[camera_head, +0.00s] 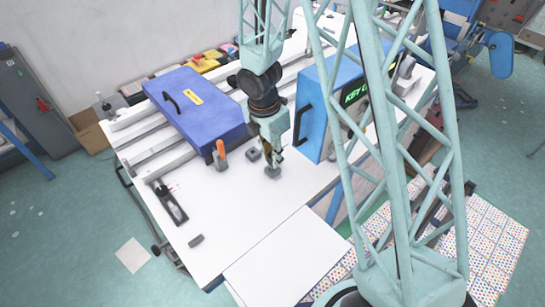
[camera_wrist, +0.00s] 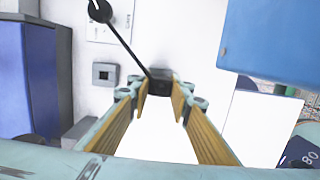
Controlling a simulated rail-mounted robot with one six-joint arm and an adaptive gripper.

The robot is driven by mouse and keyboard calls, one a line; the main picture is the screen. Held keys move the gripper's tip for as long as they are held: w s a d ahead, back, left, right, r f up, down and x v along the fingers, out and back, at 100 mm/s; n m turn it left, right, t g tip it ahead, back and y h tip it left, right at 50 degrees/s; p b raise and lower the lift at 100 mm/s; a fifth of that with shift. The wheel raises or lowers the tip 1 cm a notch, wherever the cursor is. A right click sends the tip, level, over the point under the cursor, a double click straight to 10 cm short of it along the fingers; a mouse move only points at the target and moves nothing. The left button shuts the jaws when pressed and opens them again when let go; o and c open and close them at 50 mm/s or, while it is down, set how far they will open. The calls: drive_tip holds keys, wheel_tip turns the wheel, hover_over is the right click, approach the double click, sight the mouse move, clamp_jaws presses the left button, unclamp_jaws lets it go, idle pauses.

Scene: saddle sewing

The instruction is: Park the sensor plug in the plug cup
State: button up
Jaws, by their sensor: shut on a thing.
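My gripper (camera_head: 271,155) points down over the white table. In the wrist view its tan-padded fingers (camera_wrist: 160,100) close at their tips on the dark, blocky sensor plug (camera_wrist: 161,76). A thin black cable runs from the plug to a round black knob (camera_wrist: 99,11) on a white plate. In the head view the plug (camera_head: 272,172) shows as a small grey shape under the fingers, at or near the tabletop; the gap is unclear. The plug cup (camera_wrist: 105,73), a grey square block with a dark square opening, stands apart to the left; it also shows in the head view (camera_head: 253,153). Its opening looks empty.
A blue-violet case (camera_head: 200,105) lies left of my arm, and a blue box with a green display (camera_head: 325,105) stands close on the right. An orange-handled tool (camera_head: 220,152) stands left of the cup. A dark frame (camera_head: 171,204) and small block (camera_head: 196,240) lie front left.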

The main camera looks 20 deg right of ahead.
drive_tip(key=shift+f+b, duration=0.7)
drive_tip(key=shift+f, duration=0.25)
idle(0.4)
drive_tip(key=o, duration=1)
drive_tip(key=shift+r, duration=0.2)
drive_tip(key=shift+s+a+r, duration=0.1)
drive_tip(key=shift+a+r, duration=0.15)
drive_tip(key=shift+r, duration=1.7)
drive_tip(key=shift+s+a+r, duration=0.1)
drive_tip(key=shift+a+r, duration=0.1)
drive_tip(key=shift+r, duration=1.7)
drive_tip(key=shift+s+a+r, duration=0.1)
drive_tip(key=shift+a+r, duration=0.15)
drive_tip(key=shift+r, duration=1.7)
drive_tip(key=shift+r, duration=0.15)
